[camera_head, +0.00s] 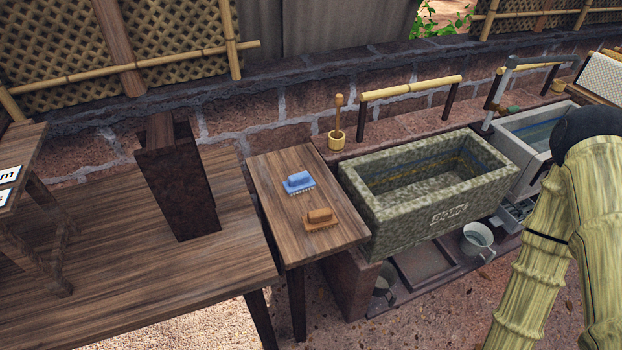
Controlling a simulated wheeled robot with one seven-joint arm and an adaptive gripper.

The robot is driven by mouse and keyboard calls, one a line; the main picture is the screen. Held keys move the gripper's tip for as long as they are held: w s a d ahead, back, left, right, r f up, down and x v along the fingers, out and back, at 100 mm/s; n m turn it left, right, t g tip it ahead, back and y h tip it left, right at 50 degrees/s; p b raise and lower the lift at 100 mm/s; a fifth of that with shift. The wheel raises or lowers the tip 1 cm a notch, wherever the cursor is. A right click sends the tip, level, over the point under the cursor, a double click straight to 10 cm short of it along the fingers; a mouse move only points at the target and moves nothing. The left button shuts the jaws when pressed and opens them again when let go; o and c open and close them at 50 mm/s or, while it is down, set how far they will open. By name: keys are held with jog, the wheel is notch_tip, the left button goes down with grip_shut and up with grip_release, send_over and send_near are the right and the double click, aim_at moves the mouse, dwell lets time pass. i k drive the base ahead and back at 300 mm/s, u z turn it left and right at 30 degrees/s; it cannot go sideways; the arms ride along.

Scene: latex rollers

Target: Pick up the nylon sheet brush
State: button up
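Two brushes lie apart on a small wooden side table (268,190). The blue brush (299,182) has a raised handle and pale bristles and lies nearer the back. The brown brush (320,217) has a raised handle and tan bristles and lies nearer the front edge. No label shows which one is the nylon sheet brush. My gripper is not in view.
A mottled stone basin (415,220) stands right of the side table, with a grey sink (530,129) beyond. A large wooden table (130,290) with a tall dark wooden block (178,190) is on the left.

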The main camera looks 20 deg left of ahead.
aim_at(301, 181)
jog(key=u, duration=0.3)
jog(key=i, duration=0.8)
jog(key=u, duration=0.55)
jog(key=k, duration=0.35)
jog(key=z, duration=0.1)
